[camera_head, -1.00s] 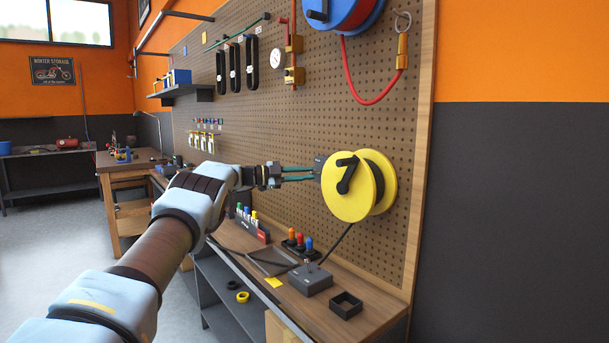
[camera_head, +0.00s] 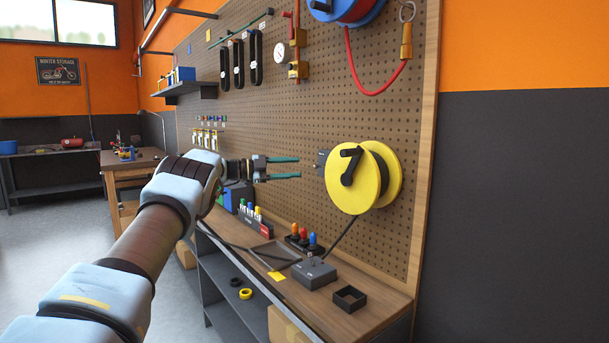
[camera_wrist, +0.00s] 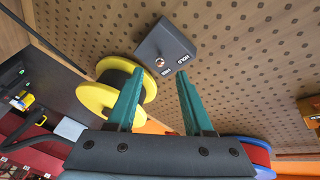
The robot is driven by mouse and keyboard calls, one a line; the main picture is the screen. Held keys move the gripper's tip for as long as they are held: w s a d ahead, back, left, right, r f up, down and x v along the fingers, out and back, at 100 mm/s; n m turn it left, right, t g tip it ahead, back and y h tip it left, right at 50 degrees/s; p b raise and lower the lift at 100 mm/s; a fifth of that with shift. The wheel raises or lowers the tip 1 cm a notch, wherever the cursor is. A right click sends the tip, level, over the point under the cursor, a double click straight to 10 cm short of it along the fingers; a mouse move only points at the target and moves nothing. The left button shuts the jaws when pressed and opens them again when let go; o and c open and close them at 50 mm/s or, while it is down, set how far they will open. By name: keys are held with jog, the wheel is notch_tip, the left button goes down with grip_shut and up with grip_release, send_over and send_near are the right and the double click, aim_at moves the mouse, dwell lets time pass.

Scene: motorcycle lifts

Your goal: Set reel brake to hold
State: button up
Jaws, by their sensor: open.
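The yellow cable reel (camera_head: 357,182) with a black crank handle hangs on the pegboard; it also shows in the wrist view (camera_wrist: 97,99). Beside it on the board is a small dark grey brake box (camera_head: 321,163), partly hidden by the reel in the head view. In the wrist view the box (camera_wrist: 165,47) shows a small metal toggle (camera_wrist: 160,62) between two white labels, one reading HOLD. My gripper (camera_head: 299,168) has two green fingers, open and empty, left of the box and apart from it. In the wrist view the fingers (camera_wrist: 161,80) lie either side below the box.
A blue hose reel (camera_head: 345,8) with a red hose hangs above. The bench (camera_head: 365,316) below carries a grey box (camera_head: 314,273), an open black tray (camera_head: 349,298) and colored-handled tools (camera_head: 303,238).

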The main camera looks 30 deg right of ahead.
jog(key=b+v, duration=0.1)
jog(key=v, duration=0.4)
jog(key=shift+a, duration=0.1)
